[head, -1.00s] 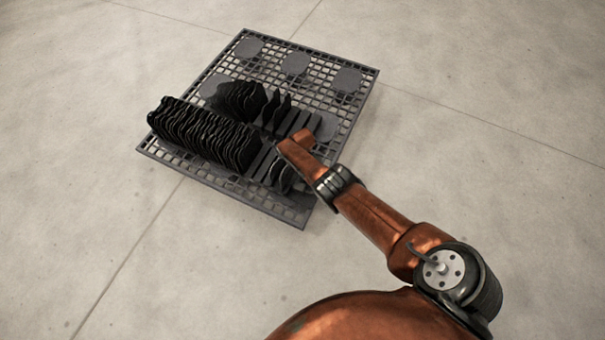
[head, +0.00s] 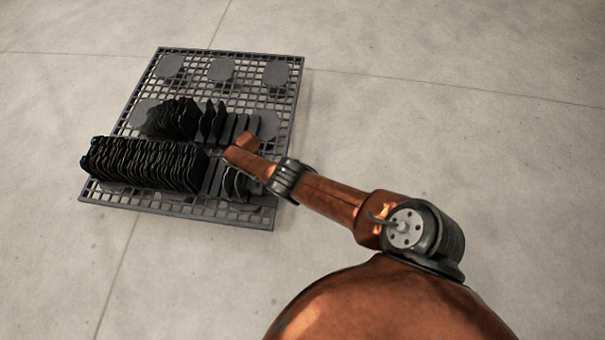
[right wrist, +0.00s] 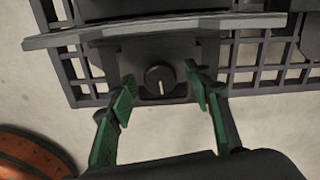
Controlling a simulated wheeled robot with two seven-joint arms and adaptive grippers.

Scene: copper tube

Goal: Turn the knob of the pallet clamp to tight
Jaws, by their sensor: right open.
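The black round knob (right wrist: 159,78) of the pallet clamp shows in the right wrist view, on a dark block (right wrist: 178,97). Its pale pointer line points down in the picture. My right gripper (right wrist: 162,92) is open, with one green-padded finger left of the knob and one right of it. Both fingers are apart from the knob, and nothing is held. In the head view my copper right arm reaches over the right side of the grid pallet (head: 168,206). The arm hides the knob and the fingers there. My left gripper is in neither view.
Upright dark plates (head: 145,163) stand packed in rows on the pallet, close to the left of my arm. A grey plate edge (right wrist: 150,30) crosses above the knob in the wrist view. The concrete floor (head: 430,130) around the pallet is clear.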

